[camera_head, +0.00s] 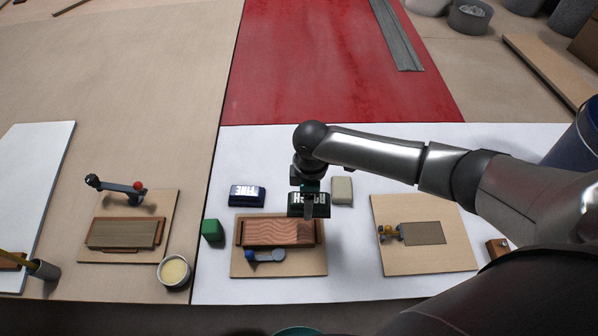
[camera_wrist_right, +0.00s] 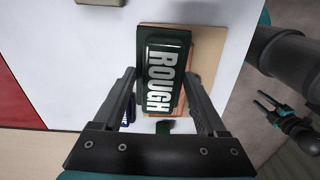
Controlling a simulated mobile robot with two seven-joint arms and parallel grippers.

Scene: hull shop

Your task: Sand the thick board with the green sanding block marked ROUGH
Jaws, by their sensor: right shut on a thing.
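My right gripper (camera_head: 310,194) is shut on the green sanding block (camera_head: 309,210), whose white ROUGH lettering reads clearly in the right wrist view (camera_wrist_right: 163,78). The block is at the back edge of a reddish board with wavy grain (camera_head: 275,233), which sits between dark strips on a pale wooden base (camera_head: 290,269). I cannot tell whether the block touches the board. A brown board (camera_head: 120,234) lies on another base at the left, and a thin grey-brown panel (camera_head: 423,233) on a third at the right. A dark, teal-marked hand, apparently my left gripper (camera_wrist_right: 266,108), shows small in the right wrist view.
A dark blue FINE block (camera_head: 247,195), a beige block (camera_head: 342,190) and a green cube (camera_head: 212,230) stand around the middle base. A blue-knobbed clamp (camera_head: 266,256) lies along its front. A cup of cream paste (camera_head: 174,272) is left.

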